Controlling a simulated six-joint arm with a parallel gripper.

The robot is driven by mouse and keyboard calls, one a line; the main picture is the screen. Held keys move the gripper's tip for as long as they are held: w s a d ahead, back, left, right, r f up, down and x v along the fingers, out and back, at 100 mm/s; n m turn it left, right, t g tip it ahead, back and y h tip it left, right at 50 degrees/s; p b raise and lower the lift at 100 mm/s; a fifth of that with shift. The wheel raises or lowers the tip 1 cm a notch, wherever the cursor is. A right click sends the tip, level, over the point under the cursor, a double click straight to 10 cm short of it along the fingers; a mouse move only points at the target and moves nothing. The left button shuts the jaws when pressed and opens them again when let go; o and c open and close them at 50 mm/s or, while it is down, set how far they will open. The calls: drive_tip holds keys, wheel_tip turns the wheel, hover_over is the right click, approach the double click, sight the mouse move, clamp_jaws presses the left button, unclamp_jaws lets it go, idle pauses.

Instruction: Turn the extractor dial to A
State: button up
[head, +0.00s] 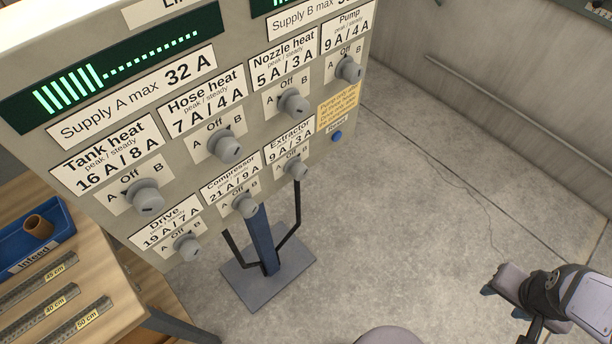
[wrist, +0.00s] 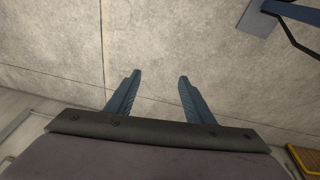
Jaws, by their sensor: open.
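The extractor dial (head: 296,168) is a grey round knob at the right end of the panel's bottom row, under the label "Extractor 9A/3A" (head: 290,141). A and B marks flank it and "Off" is above it; I cannot tell for sure where it points. My gripper (head: 489,284) is at the lower right in the head view, well away from the panel. In the wrist view my gripper (wrist: 157,92) has its two blue fingers apart with nothing between them, above bare floor.
The panel (head: 240,60) carries several other dials, including the compressor dial (head: 244,205) close left and the pump dial (head: 348,69) above right. A blue reset button (head: 337,136) is right of the extractor dial. A workbench (head: 110,285) stands at left. Floor between panel and gripper is clear.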

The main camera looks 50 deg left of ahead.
sight(303, 176)
drive_tip(key=w+a+f+n+t+y, duration=0.2)
drive_tip(key=w+a+t+y, duration=0.1)
drive_tip(key=w+a, duration=0.55)
drive_tip(key=s+a+n+y+b, duration=0.1)
drive_tip(key=a+y, duration=0.1)
drive_tip(key=a, duration=0.5)
drive_tip(key=s+a+n+y, duration=0.1)
drive_tip(key=s+a+y, duration=0.15)
drive_tip(key=a, duration=0.45)
drive_tip(key=s+a+r+n+g+y+b, duration=0.1)
drive_tip(key=s+a+r+g+y, duration=0.3)
drive_tip(key=s+a, duration=0.45)
drive_tip(key=s+a+r+n+g+y, duration=0.1)
drive_tip(key=s+a+r+g+y, duration=0.25)
drive_tip(key=s+a+y, duration=0.45)
drive_tip(key=shift+t+h, duration=0.45)
drive_tip(key=shift+h, duration=0.2)
drive_tip(key=shift+s+a+r+p, duration=0.1)
drive_tip(key=shift+s+a+p, duration=0.15)
drive_tip(key=shift+a, duration=0.75)
drive_tip(key=shift+s+a+f+p, duration=0.1)
drive_tip(key=shift+a+p, duration=0.3)
drive_tip(key=shift+a, duration=0.6)
drive_tip(key=shift+s+a+r+p, duration=0.1)
drive_tip(key=shift+s+a+p, duration=0.15)
drive_tip(key=shift+a, duration=0.75)
drive_tip(key=c, duration=1)
